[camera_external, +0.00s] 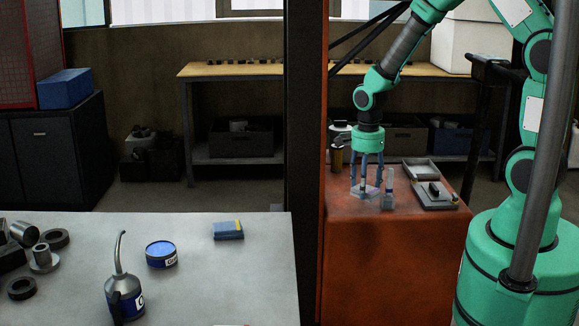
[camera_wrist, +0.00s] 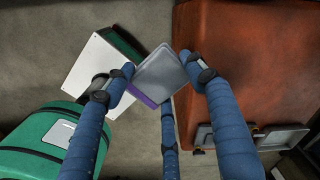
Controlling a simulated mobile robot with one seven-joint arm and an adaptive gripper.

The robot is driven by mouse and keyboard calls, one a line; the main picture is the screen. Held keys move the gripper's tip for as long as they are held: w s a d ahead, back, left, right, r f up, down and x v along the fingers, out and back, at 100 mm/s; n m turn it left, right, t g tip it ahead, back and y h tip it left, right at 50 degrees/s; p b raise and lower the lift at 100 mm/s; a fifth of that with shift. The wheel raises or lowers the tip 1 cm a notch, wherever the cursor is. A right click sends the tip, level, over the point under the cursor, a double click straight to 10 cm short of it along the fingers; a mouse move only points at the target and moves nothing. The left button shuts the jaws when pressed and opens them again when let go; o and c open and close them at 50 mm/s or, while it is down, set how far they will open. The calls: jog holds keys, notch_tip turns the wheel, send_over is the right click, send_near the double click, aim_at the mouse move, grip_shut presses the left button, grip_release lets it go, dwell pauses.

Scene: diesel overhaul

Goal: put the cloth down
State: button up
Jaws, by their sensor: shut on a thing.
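Grey trays (camera_external: 420,170) lie at the back right of the cabinet. The cabinet's front part is clear.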

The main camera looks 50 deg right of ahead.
jog(key=w+d+f+m+b, duration=0.1)
jog(key=w+d+m, duration=0.1)
jog(key=w+d, duration=0.4)
jog(key=w+d+f+m+b, duration=0.1)
jog(key=w+d, duration=0.6)
jog(key=d, duration=0.8)
jog(key=w+d+f+m+b, duration=0.1)
jog(key=w+d+m, duration=0.4)
jog(key=d, duration=0.5)
jog(key=shift+w+d+f, duration=0.25)
jog(key=shift+w+f, duration=0.45)
jog(key=shift+f, duration=0.05)
jog(key=shift+f+b, duration=0.55)
jog(key=shift+f, duration=1.4)
jog(key=shift+f+b, duration=0.45)
jog(key=shift+f, duration=1.6)
